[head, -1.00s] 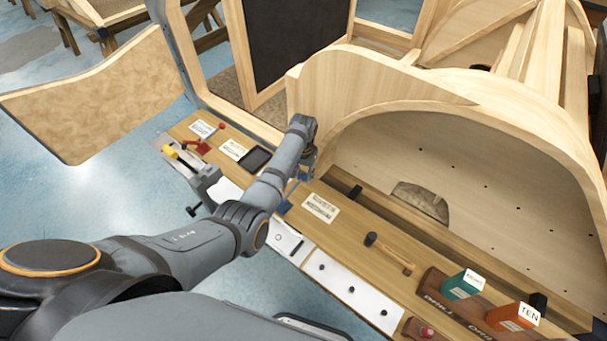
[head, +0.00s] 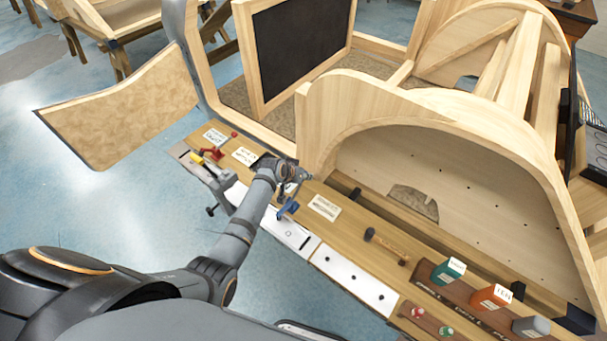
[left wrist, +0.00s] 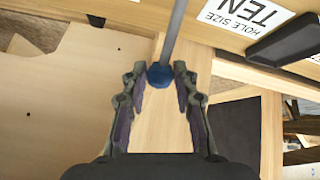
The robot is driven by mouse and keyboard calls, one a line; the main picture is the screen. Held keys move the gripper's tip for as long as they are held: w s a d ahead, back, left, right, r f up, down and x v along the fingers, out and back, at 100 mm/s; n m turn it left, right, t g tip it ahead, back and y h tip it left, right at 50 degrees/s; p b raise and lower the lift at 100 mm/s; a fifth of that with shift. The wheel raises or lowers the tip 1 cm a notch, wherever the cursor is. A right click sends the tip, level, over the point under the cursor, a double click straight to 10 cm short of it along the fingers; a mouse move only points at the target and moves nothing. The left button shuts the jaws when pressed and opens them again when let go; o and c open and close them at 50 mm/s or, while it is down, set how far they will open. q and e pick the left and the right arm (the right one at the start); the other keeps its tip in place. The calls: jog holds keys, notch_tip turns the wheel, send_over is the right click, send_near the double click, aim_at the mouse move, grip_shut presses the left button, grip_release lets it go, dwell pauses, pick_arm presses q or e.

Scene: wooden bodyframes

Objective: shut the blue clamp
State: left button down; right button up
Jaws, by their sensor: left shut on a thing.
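The blue clamp (head: 287,209) sits on the wooden bench, left of a white label card. My left gripper (head: 294,187) is low over the bench, just behind the clamp's visible base, and my arm hides part of the clamp. In the left wrist view, a round blue knob (left wrist: 159,77) on a grey rod (left wrist: 174,32) lies between the fingertips of my left gripper (left wrist: 160,72). My right gripper is not in view.
A curved wooden bodyframe (head: 400,120) rises behind the bench.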

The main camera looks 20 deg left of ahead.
pick_arm(q)
jog(key=shift+s+a+r+t, duration=0.15)
jog(key=shift+s+r+t, duration=0.2)
jog(key=shift+s+t, duration=0.15)
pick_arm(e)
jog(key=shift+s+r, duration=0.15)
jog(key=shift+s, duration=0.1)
pick_arm(q)
jog(key=shift+w, duration=0.1)
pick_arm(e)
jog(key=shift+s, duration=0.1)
pick_arm(q)
jog(key=c, duration=1)
grip_release()
jog(key=v, duration=1.2)
jog(key=shift+a+f, duration=0.1)
jog(key=shift+a, duration=0.1)
